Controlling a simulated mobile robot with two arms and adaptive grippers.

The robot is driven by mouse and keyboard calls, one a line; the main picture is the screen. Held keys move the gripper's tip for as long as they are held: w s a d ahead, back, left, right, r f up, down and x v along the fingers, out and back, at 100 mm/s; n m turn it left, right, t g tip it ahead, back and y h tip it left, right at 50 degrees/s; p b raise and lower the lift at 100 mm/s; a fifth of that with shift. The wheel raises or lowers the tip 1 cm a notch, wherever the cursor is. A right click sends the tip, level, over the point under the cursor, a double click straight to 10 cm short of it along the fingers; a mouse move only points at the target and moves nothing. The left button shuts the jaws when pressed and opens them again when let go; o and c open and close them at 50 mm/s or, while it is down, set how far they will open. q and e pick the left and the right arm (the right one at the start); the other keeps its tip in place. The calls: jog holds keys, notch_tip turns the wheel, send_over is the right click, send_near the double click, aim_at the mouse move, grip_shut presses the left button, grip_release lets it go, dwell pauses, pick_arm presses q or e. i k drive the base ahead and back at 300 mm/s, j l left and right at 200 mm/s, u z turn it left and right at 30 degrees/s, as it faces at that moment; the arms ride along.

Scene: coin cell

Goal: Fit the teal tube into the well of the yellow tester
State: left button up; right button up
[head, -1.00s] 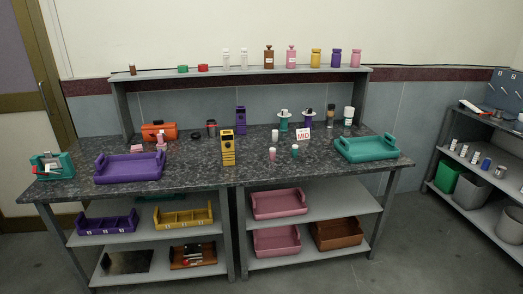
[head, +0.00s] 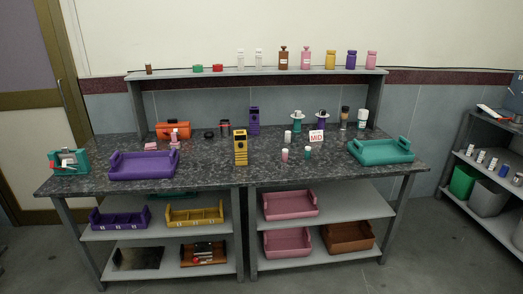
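The yellow tester (head: 240,151) stands upright on the dark speckled worktop, near the middle. It has dark markings on its front. Its well cannot be made out at this distance. A small teal tube (head: 307,155) with a pale top stands upright on the worktop to the right of the tester, apart from it. Neither of my grippers is in view.
A small pink tube (head: 285,156) stands just left of the teal one, with a MID sign (head: 316,136) behind. A purple tray (head: 143,173) lies left and a teal tray (head: 381,157) right. A purple tester-like block (head: 254,121) stands behind. The worktop's front middle is clear.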

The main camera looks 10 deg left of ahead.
aim_at(240, 136)
jog(key=i+j, duration=0.15)
jog(key=i, duration=0.3)
jog(key=i+j, duration=0.1)
jog(key=i, duration=0.4)
jog(key=i+j+z, duration=0.1)
jog(key=i, duration=0.35)
